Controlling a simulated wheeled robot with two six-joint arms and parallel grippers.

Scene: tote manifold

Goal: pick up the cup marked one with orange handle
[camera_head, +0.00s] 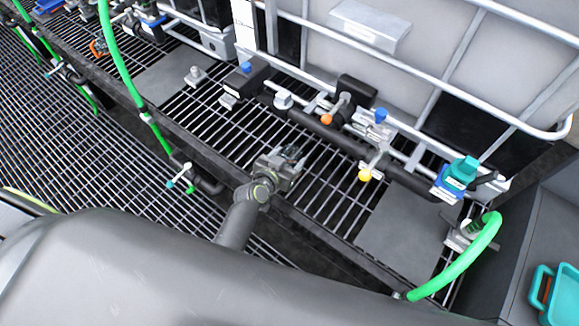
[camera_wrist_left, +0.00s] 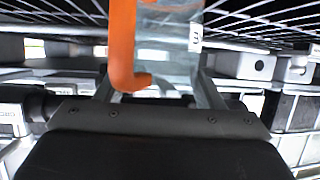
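A clear cup (camera_wrist_left: 168,45) with an orange handle (camera_wrist_left: 122,45) is close in front of my left gripper in the left wrist view. A small white label (camera_wrist_left: 195,37) on its side bears a dark mark like an "m"; I cannot tell which number it is. My left gripper (camera_head: 291,155) is low over the metal grating in the head view. In the wrist view its two fingers (camera_wrist_left: 157,88) stand wide apart below the cup and handle; contact is unclear. In the head view the cup cannot be made out clearly at the gripper. My right gripper is not in view.
A dark pipe manifold (camera_head: 340,142) with valves runs behind the gripper, below a caged white tank (camera_head: 480,70). A green hose (camera_head: 470,262) curves at the right, and another green hose (camera_head: 120,70) at the left. A grey plate (camera_head: 400,232) lies right of the gripper.

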